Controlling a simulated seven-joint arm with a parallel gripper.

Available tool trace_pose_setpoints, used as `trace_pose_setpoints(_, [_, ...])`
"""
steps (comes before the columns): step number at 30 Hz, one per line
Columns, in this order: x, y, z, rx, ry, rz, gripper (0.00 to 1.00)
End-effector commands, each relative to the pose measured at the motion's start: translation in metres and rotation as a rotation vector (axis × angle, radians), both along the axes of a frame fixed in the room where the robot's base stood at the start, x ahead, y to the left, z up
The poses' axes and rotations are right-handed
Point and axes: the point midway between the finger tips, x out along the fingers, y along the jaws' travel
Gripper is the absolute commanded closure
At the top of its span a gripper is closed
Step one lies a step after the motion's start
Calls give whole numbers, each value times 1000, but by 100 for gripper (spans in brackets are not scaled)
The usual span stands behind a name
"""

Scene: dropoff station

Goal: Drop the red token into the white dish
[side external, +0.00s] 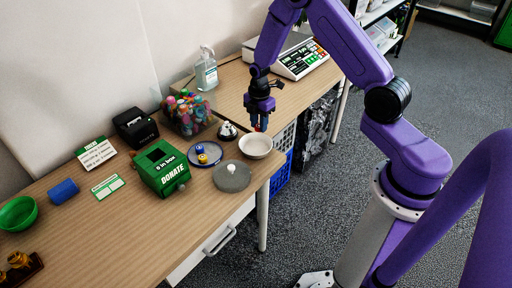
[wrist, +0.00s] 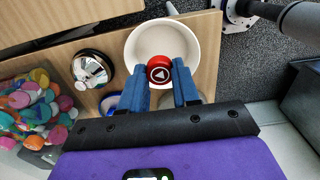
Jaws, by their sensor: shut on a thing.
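My gripper (wrist: 160,84) is shut on the red token (wrist: 159,69), held between its blue fingertips in the wrist view. The token's face carries a pale triangle mark. The token is small and mostly hidden by the fingers in the side view.
A service bell (side external: 228,130) stands left of the dish. A blue-rimmed plate (side external: 217,159) with blue and yellow pieces and a grey disc (side external: 222,182) with a white knob lie nearby. A green donation box (side external: 161,168) and a clear bin of colourful tokens (side external: 187,112) stand farther left.

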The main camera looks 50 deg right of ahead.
Motion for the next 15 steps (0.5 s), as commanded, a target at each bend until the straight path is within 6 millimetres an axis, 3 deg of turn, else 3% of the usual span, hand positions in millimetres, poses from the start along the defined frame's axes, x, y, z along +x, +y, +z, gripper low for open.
trace_pose_setpoints(8, [0,0,-1,0,0,0,97])
trace_pose_setpoints(9, [0,0,-1,0,0,0,56])
trace_pose_setpoints(10, [0,0,-1,0,0,0,47])
trace_pose_setpoints(11, [0,0,-1,0,0,0,40])
trace_pose_setpoints(15, [0,0,-1,0,0,0,40])
